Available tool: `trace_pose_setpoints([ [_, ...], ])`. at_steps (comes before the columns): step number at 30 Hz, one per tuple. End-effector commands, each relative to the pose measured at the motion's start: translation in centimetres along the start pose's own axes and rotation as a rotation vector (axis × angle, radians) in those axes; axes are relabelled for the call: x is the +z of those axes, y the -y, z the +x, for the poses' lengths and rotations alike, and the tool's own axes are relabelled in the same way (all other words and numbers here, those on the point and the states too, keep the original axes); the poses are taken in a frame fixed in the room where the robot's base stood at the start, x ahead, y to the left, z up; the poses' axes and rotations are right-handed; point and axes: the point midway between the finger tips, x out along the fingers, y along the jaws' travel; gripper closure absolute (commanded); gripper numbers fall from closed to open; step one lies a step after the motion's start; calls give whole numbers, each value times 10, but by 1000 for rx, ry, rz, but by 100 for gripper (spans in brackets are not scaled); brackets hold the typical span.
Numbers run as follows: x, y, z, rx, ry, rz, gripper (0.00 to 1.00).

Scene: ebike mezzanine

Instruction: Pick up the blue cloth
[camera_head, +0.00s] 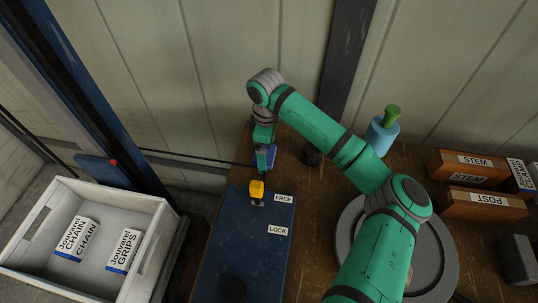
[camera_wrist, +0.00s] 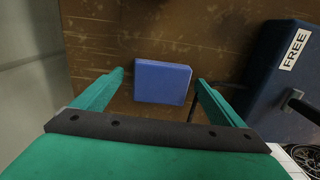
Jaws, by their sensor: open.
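The blue cloth (camera_wrist: 162,82) is a small folded square lying on the brown wooden table. In the wrist view it sits between and just beyond the two green fingers of my gripper (camera_wrist: 160,83), which are spread open with nothing held. In the head view the cloth (camera_head: 265,157) is partly hidden by my gripper (camera_head: 264,150), which points down over it near the back edge of the table. I cannot tell whether the fingertips touch the cloth.
A dark blue box (camera_head: 247,255) with a yellow lever (camera_head: 257,190) and FREE and LOCK labels stands close to the cloth. A round grey tray (camera_head: 446,262), blue bottle (camera_head: 379,138) and labelled boxes (camera_head: 480,200) are at right. A white crate (camera_head: 160,225) is at left.

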Motion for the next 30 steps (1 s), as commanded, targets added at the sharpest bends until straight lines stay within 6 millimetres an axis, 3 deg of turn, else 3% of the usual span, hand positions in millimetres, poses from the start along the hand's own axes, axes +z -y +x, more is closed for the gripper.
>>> trace_pose_setpoints([
  [1,-3,1,0,0,0,-6,8],
  [6,-3,1,0,0,0,-6,48],
  [7,-2,1,0,0,0,-4,52],
  [17,5,-1,-4,1,0,8,53],
  [30,2,-1,-76,3,-1,2,53],
])
